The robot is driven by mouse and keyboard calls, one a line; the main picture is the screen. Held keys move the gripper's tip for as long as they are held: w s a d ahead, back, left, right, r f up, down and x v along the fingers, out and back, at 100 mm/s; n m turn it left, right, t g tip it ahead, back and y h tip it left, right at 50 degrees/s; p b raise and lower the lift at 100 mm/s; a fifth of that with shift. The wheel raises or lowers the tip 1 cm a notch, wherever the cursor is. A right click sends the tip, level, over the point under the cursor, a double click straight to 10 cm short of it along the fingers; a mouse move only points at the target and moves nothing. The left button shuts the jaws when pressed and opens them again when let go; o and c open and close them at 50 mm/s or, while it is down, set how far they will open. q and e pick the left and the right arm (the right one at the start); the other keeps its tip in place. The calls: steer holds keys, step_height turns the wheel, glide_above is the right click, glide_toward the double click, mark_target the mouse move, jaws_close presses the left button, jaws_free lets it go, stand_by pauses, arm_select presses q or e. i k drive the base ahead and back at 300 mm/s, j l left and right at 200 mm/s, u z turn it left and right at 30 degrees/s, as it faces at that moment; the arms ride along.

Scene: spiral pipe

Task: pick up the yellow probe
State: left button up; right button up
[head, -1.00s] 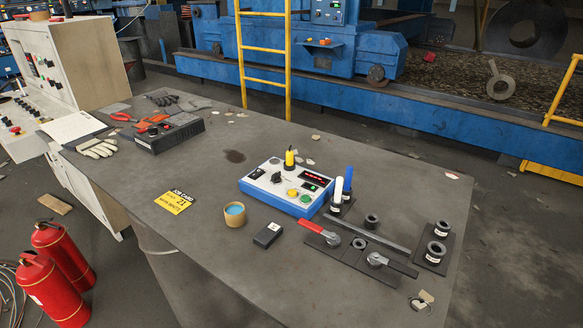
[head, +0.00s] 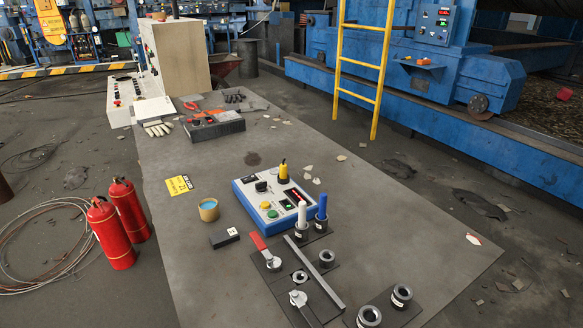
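The yellow probe (head: 283,172) stands upright at the back of the blue and white control box (head: 246,206) on the grey table. It has a dark tip on top. A white probe (head: 302,213) and a blue probe (head: 322,206) stand upright in dark holders just right of the box. Neither of my grippers shows in the head view.
The table (head: 200,262) also bears a yellow job card (head: 183,185), a round tub (head: 208,210), a small black box (head: 224,238), a red-handled lever (head: 262,246) and black rings (head: 402,294). Red fire extinguishers (head: 110,235) stand on the floor at left. The table's far middle is mostly clear.

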mark_target(283, 166)
steer(key=i+l+u, duration=0.3)
steer(key=l, duration=0.55)
steer(key=i+l+u, duration=0.1)
steer(key=l+u, duration=0.2)
steer(key=l, duration=0.55)
steer(key=l+u, duration=0.3)
steer(key=l, duration=0.6)
steer(key=i+l+u, duration=0.2)
steer(key=l+u, duration=0.25)
steer(key=l, duration=0.8)
steer(key=l+u, duration=0.45)
steer(key=l, duration=0.85)
steer(key=i+l+u, duration=0.2)
steer(key=l, duration=0.35)
steer(key=l+u, duration=0.2)
steer(key=l, duration=0.3)
steer(key=l+u, duration=0.15)
steer(key=l, duration=0.45)
steer(key=i, duration=0.05)
